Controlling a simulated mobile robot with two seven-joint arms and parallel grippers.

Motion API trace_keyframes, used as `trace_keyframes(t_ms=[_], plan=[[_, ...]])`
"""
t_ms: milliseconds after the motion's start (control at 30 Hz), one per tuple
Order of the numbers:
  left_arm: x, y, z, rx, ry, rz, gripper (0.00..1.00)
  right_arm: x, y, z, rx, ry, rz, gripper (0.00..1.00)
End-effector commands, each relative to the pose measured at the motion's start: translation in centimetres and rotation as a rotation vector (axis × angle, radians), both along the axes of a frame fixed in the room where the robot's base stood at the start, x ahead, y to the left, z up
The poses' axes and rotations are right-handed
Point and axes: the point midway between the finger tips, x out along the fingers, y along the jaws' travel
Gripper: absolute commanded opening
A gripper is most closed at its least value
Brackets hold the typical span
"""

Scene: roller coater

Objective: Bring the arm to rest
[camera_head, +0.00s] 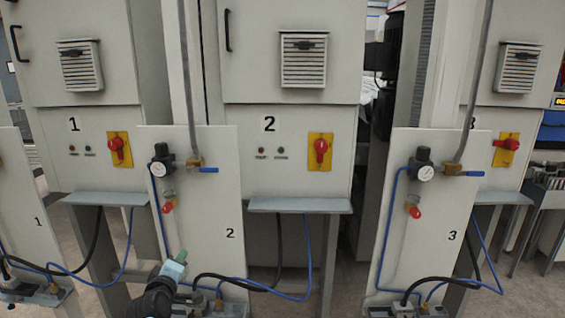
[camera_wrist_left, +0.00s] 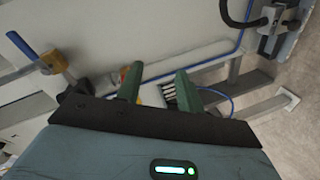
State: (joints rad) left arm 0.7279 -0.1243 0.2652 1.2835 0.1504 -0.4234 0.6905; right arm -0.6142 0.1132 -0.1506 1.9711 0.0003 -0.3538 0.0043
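My left gripper (camera_head: 177,262) shows low in the head view, left of centre, in front of the lower part of the panel numbered 2 (camera_head: 212,262). Its body is pale teal, with a green fingertip and a black wrist. In the left wrist view its two green fingers (camera_wrist_left: 157,82) stand apart with nothing held between them. A valve with a blue lever (camera_wrist_left: 40,55) lies to the left of the fingers in that view, apart from them. My right arm and right gripper do not show.
Grey cabinets with red rotary switches (camera_head: 321,151) stand behind the panels. The panel numbered 3 (camera_head: 440,262) stands to the right, with a gauge and red knob. Black and blue hoses (camera_head: 258,287) run low between panels. Grey shelves (camera_head: 300,205) jut out from the cabinets.

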Motion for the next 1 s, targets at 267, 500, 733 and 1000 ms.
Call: trace_keyframes(t_ms=[267, 500, 733, 1000], plan=[[-10.9, 0.3, -11.7, 0.33, 0.164, -0.092, 0.37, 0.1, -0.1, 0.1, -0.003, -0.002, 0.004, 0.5], [-21.7, -1.2, -18.9, 0.577, 0.285, -0.237, 0.37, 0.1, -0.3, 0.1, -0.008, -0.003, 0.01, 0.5], [-33.1, -3.6, -23.3, 0.772, 0.378, -0.424, 0.37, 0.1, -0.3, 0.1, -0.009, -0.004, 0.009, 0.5], [-45.6, -7.1, -24.9, 0.924, 0.439, -0.655, 0.37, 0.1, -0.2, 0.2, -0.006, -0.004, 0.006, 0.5]])
